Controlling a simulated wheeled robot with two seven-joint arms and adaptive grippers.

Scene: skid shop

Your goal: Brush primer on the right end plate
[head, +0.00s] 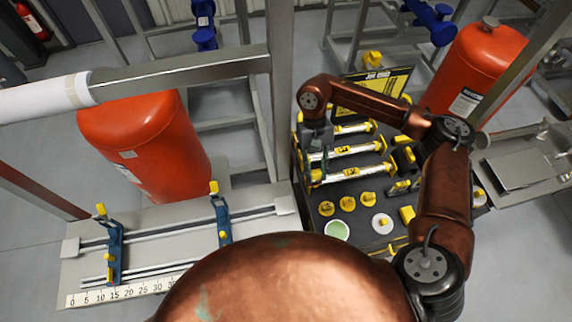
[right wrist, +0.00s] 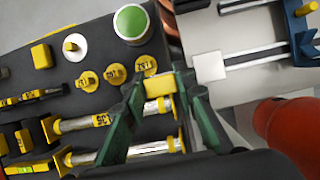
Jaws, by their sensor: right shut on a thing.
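My right gripper (head: 318,168) is over the left edge of the dark tool mat. In the right wrist view its green fingers (right wrist: 160,105) are shut on a small yellow block-like piece (right wrist: 158,86); I cannot tell whether this is a brush handle. A round white pot with pale green contents (head: 336,231) stands at the mat's front, also in the right wrist view (right wrist: 131,22). A pale plate (head: 286,200) sits at the right end of the rail fixture; it also shows in the right wrist view (right wrist: 209,67). My left gripper is out of view.
The dark mat (head: 322,207) carries several silver tubes with yellow ends (head: 351,151) and yellow numbered discs (head: 347,203). The rail fixture's blue clamps (head: 222,222) stand to the left. An orange tank (head: 145,146) and a grey upright post (head: 281,80) stand close by.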

